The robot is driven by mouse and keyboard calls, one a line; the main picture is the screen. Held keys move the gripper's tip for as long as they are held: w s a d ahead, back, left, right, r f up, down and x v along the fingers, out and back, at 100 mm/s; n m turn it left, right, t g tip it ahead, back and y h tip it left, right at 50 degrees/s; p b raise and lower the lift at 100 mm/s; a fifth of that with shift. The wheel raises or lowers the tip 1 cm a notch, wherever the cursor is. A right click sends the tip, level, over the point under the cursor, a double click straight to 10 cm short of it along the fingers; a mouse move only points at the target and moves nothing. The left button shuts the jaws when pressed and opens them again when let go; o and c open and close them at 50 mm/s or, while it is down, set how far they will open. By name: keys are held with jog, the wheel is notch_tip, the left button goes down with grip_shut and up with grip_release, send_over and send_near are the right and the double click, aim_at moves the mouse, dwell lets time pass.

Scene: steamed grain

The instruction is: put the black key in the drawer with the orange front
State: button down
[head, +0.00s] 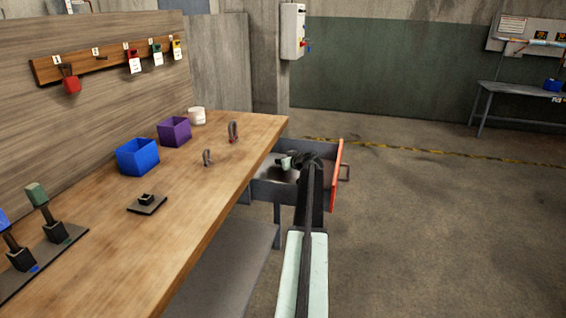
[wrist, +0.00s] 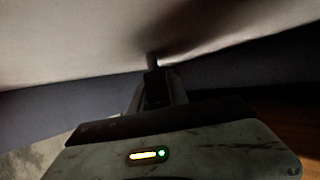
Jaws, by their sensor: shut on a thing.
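The drawer with the orange front (head: 337,178) is pulled open at the far end of the workbench. Its grey inside (head: 268,172) shows partly behind my arm. My gripper (head: 284,163) is over or inside the open drawer; its height above the floor of the drawer is hard to judge. In the wrist view my gripper (wrist: 153,78) is shut on a small dark piece, the black key (wrist: 152,61), whose narrow end sticks out past the fingers toward a pale surface. The key is too small and dark to make out in the head view.
On the wooden bench (head: 215,205) stand a blue bin (head: 138,157), a purple bin (head: 174,131), a white cup (head: 196,116), two shackle-like pieces (head: 233,131) and a small black base (head: 147,203). Upright blue and green-topped pieces stand at the left. The floor to the right is clear.

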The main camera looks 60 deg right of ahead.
jog(key=c, duration=1.3)
grip_release()
jog(key=shift+f, duration=0.1)
jog(key=shift+o, duration=0.2)
jog(key=shift+s+a+r+p, duration=0.15)
jog(key=shift+s+r+p, duration=0.05)
jog(key=shift+r+p, duration=0.15)
jog(key=p+v, duration=0.4)
jog(key=v, duration=0.6)
jog(key=shift+s+a+r, duration=0.15)
jog(key=shift+s+a, duration=0.1)
jog(key=shift+a, duration=0.05)
jog(key=shift+s+a+r, duration=0.1)
jog(key=shift+s, duration=0.3)
